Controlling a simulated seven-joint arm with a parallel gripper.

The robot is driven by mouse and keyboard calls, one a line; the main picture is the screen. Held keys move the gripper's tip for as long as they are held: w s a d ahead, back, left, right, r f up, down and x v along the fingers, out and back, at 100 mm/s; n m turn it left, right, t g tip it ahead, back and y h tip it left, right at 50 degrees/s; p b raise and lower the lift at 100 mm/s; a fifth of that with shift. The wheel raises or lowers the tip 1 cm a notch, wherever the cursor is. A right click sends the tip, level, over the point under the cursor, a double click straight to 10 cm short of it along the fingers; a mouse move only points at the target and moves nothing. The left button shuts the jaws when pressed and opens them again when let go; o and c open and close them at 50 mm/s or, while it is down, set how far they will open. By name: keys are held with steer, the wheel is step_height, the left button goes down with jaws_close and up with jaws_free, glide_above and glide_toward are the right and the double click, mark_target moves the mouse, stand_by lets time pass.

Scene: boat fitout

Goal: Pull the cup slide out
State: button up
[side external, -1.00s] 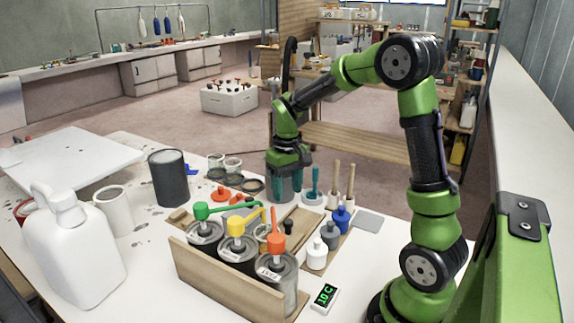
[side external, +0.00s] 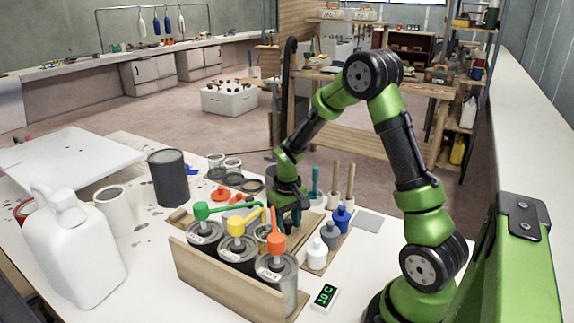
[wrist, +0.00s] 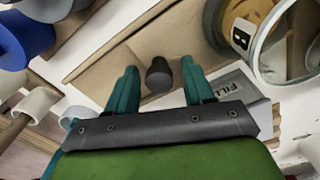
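My gripper (side external: 290,210) is low over the wooden dispenser stand, behind the pump cans. In the wrist view its two teal fingers (wrist: 159,68) are apart, with a dark round knob (wrist: 159,76) between them. The knob stands on a tan wooden panel (wrist: 135,45), which looks like the cup slide. The fingers are on either side of the knob; I see gaps and no clear contact. In the side view the gripper and cans hide the knob, and part of the wood (side external: 310,219) shows beside the gripper.
Cans with green, yellow (side external: 238,243) and orange pumps stand close in front of my gripper. Small bottles (side external: 330,236) and upright brushes stand to the right. A can marked B (wrist: 262,38) and a grey FILL plate (wrist: 232,84) are near the fingers.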

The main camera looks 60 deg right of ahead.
jaws_close()
steer(key=shift+w+d, duration=0.1)
steer(key=d, duration=1.2)
steer(key=shift+d, duration=0.2)
steer(key=shift+w, duration=0.1)
jaws_free()
steer(key=shift+r, duration=0.1)
steer(key=shift+o, duration=0.5)
